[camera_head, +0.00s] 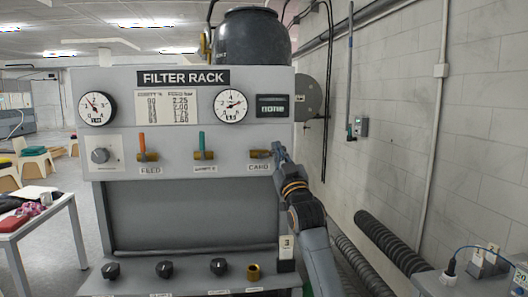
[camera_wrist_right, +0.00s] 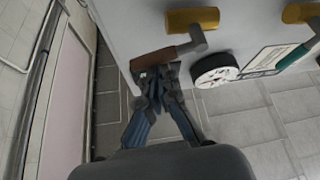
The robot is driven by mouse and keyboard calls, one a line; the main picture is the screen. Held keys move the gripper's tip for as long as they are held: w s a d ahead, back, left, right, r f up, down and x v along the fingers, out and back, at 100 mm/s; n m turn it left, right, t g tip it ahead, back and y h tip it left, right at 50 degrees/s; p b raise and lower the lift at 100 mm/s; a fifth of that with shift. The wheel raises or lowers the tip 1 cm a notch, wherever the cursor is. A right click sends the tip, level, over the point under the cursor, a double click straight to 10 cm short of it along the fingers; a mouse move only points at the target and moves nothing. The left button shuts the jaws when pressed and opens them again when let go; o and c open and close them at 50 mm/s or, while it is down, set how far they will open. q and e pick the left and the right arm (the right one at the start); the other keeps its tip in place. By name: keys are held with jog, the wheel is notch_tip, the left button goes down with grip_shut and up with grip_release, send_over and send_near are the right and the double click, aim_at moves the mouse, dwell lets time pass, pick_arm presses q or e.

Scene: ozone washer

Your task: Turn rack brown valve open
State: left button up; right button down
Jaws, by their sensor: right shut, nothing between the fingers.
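The brown valve (camera_head: 260,154) is the right one of three on the grey filter rack, above a label that appears to read CARB. Its brown handle (camera_wrist_right: 152,59) lies sideways; in the wrist view it runs left from a brass body (camera_wrist_right: 190,20). My right gripper (camera_head: 279,151) is at the handle's outer end and hides part of it. In the wrist view its fingers (camera_wrist_right: 156,88) are shut with nothing between them, close beside the handle's end; I cannot tell whether they touch it. My left gripper is not in view.
To the left, the orange-handled FEED valve (camera_head: 142,142) and a teal-handled valve (camera_head: 202,141) have upright handles. Two gauges (camera_head: 96,108) (camera_head: 230,105) sit above. Black knobs (camera_head: 164,269) line the lower ledge. A wall (camera_head: 430,120) and dark hoses (camera_head: 395,240) are at right.

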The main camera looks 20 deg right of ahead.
jog(key=m, duration=0.1)
jog(key=f+m+h+b, duration=0.1)
jog(key=shift+d+f+m+h, duration=0.1)
jog(key=shift+d+m+h, duration=0.15)
jog(key=shift+m+h, duration=0.05)
jog(key=shift+s, duration=0.1)
dwell(0.4)
